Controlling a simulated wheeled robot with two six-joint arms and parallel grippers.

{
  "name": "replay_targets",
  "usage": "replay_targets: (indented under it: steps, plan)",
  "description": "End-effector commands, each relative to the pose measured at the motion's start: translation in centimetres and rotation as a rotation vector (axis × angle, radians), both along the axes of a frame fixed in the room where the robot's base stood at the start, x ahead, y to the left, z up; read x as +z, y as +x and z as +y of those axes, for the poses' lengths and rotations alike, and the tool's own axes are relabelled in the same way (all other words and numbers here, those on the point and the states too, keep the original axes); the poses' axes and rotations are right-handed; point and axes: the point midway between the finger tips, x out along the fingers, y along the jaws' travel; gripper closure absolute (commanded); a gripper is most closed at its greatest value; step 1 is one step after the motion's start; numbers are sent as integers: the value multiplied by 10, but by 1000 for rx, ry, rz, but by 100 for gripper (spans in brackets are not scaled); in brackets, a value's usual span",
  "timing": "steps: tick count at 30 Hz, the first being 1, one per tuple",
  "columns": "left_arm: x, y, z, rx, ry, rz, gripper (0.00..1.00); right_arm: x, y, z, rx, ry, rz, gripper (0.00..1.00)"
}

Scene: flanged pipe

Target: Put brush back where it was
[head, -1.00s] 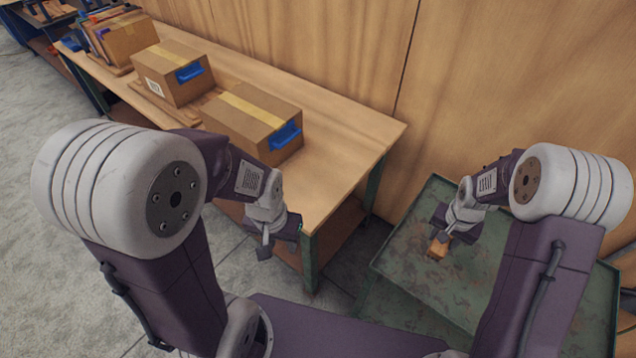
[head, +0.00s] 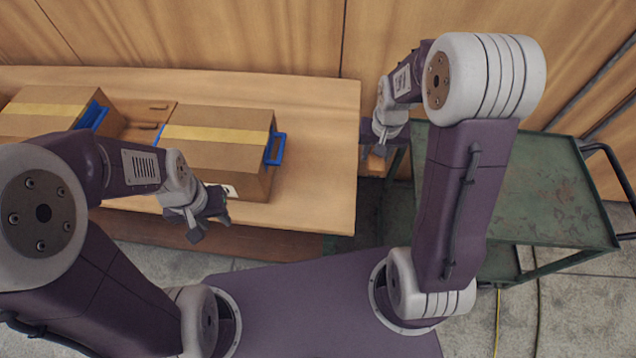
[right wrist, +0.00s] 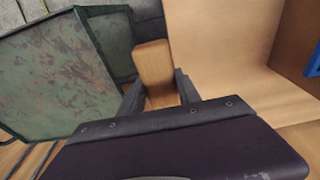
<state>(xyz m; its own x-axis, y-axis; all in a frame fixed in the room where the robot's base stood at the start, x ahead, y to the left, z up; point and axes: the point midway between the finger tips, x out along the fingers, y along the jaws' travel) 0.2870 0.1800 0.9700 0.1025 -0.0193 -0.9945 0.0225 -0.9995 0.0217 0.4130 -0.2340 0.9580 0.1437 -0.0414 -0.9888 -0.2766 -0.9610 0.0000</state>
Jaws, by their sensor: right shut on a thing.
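The brush shows as a wooden block in the right wrist view (right wrist: 153,64), between the two dark fingers of my right gripper (right wrist: 160,98). My right gripper is shut on it. In the head view, my right gripper (head: 378,148) is near the gap between the wooden table's right end and the green cart; a small part of the brush (head: 372,163) shows below it. Any bristles are hidden. My left gripper (head: 208,222) hangs in front of the table's near edge, apart from the boxes. Its jaw opening is unclear.
The wooden table (head: 320,150) holds a cardboard box with a blue handle (head: 215,135) and another box (head: 50,110) to its left. The table's right end is bare. The green cart (head: 550,195) stands to the right, its visible top empty. A wooden wall stands behind.

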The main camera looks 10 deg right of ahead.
Motion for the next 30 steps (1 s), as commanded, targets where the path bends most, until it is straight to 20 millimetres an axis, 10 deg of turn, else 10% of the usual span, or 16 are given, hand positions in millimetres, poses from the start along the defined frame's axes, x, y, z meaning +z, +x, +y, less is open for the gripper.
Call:
replay_targets:
  steps: [16, 30]
  plan:
    - [-4, 0, 0, 0, 0, 0, 64, -66, 4, 107, 5, -1, 2, 100]
    - [-9, 0, 0, 0, 0, 0, 64, -110, 4, 116, -1, -1, 1, 100]
